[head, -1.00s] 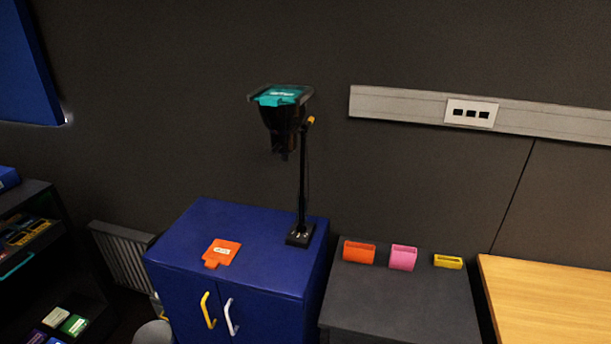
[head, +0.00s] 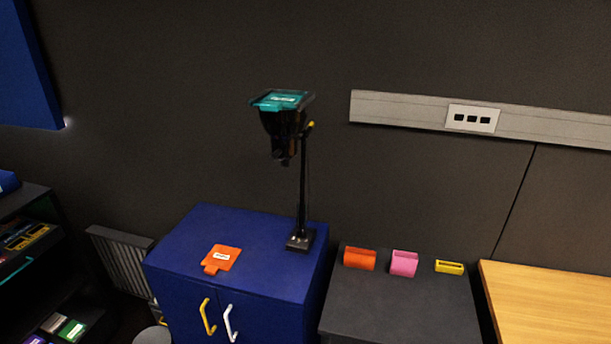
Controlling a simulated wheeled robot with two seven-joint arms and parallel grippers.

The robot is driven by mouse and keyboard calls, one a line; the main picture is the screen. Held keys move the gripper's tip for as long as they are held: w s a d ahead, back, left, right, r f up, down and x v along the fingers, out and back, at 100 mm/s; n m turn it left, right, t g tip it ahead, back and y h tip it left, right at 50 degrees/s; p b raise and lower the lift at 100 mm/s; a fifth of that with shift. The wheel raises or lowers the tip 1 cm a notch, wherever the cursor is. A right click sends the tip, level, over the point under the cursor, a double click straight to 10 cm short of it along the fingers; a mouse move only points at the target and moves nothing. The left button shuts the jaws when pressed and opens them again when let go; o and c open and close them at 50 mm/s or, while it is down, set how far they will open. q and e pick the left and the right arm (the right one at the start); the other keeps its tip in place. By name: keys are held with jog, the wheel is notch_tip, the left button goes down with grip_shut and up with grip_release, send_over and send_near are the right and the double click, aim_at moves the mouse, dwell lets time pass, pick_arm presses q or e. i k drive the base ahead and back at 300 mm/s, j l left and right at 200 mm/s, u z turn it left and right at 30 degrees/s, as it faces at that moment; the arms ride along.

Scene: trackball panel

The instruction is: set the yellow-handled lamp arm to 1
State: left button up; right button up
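The desk lamp stands on the blue cabinet (head: 180,245), with its black square base (head: 300,241) near the cabinet's back right corner. A thin black upright pole (head: 302,190) rises from the base. A small yellow handle (head: 311,125) shows at the pole's top, just right of the dark head (head: 283,122). The head hangs to the left of the pole, with a teal labelled piece (head: 280,100) on top. No scale or number for the arm is readable. Neither of my grippers is in view.
An orange labelled card (head: 221,259) lies on the cabinet top. The cabinet's doors have yellow and white handles. A dark grey unit (head: 400,310) on the right bears orange, pink and yellow holders. A wooden table (head: 550,300) stands further right, a shelf (head: 30,270) at left.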

aim_at(303, 216)
jog(key=i+l+z, duration=0.15)
jog(key=z, duration=0.35)
jog(key=i+z, duration=0.3)
jog(key=z, duration=0.15)
